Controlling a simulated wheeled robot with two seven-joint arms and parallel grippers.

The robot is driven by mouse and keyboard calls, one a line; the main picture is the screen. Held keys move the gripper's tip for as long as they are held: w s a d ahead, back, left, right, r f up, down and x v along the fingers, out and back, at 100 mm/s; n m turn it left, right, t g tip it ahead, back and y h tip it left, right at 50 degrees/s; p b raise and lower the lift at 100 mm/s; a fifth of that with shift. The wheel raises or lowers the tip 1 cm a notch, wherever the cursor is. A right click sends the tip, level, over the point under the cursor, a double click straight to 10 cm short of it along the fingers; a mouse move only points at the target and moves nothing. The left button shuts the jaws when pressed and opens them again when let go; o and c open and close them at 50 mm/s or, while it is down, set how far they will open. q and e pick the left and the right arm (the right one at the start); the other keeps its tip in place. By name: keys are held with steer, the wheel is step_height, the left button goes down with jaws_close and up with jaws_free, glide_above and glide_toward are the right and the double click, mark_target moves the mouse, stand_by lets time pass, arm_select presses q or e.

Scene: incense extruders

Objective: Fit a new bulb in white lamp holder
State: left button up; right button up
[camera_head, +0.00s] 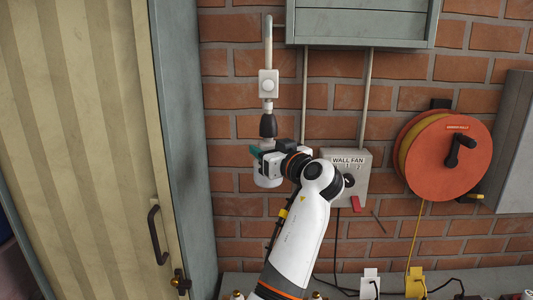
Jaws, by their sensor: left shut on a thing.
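A dark lamp holder (268,125) hangs at the lower end of a pale pipe on the brick wall, below a small white box with a round knob (268,84). My left gripper (264,158) is just below the holder, its arm rising from the bottom edge. It is shut on a bulb, whose white rounded part (268,181) shows below the fingers. The gripper hides the bulb's upper end, so I cannot tell whether it touches the holder. My right gripper is not in view.
A wall fan switch box (348,162) is close to the right of my left wrist. An orange cord reel (443,152) hangs farther right. A striped door (80,130) fills the left. Below, white (370,281) and yellow (415,283) tag-like pieces stand by cords on a ledge.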

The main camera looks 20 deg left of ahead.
arm_select(q)
steer(key=shift+r, duration=0.1)
steer(key=shift+n+g+y, duration=0.5)
steer(key=shift+g, duration=0.1)
steer(key=shift+r+b, duration=0.1)
steer(key=shift+b, duration=0.2)
steer(key=shift+n+g+y, duration=0.3)
steer(key=shift+n+g, duration=0.2)
steer(key=shift+g, duration=0.1)
steer(key=o, duration=1)
steer(key=shift+s, duration=0.1)
steer(key=shift+a, duration=0.1)
